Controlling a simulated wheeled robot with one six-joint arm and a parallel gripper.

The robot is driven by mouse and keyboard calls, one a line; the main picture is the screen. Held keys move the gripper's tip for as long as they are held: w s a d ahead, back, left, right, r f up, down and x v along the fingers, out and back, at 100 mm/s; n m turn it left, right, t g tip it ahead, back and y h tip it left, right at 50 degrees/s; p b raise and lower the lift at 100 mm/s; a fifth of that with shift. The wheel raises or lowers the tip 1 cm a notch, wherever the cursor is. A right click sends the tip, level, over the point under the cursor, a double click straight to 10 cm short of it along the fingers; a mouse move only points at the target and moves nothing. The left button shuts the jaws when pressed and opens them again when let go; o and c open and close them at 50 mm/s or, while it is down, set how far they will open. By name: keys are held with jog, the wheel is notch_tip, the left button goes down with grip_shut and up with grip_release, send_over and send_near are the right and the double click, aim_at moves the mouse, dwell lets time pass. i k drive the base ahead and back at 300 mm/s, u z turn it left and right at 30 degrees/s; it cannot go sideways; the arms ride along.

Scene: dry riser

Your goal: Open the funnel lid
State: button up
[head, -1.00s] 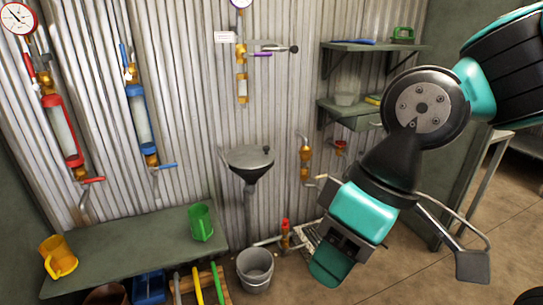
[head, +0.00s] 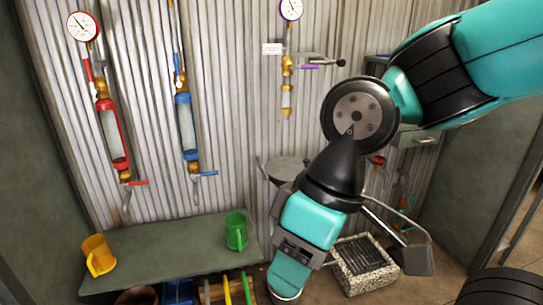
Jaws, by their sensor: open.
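The grey funnel is on the corrugated wall, in the middle of the head view. Its flat round lid (head: 287,167) appears to lie over the top. My arm hides the right edge of the lid and most of the funnel below it. My gripper (head: 289,277) points downward in front of the wall, lower in the picture than the lid and apart from it. It is open, with nothing seen in it; its fingertips are hard to make out.
A green bench (head: 165,255) at left bears a yellow mug (head: 97,255) and a green mug (head: 236,232). Red (head: 113,135) and blue (head: 187,130) tube assemblies hang above it. A speckled basin with a grate (head: 362,270) stands on the floor at right.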

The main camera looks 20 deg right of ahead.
aim_at(286, 169)
jog(key=i, duration=0.7)
jog(key=z, duration=0.55)
jog(key=i, duration=0.5)
jog(key=z, duration=0.35)
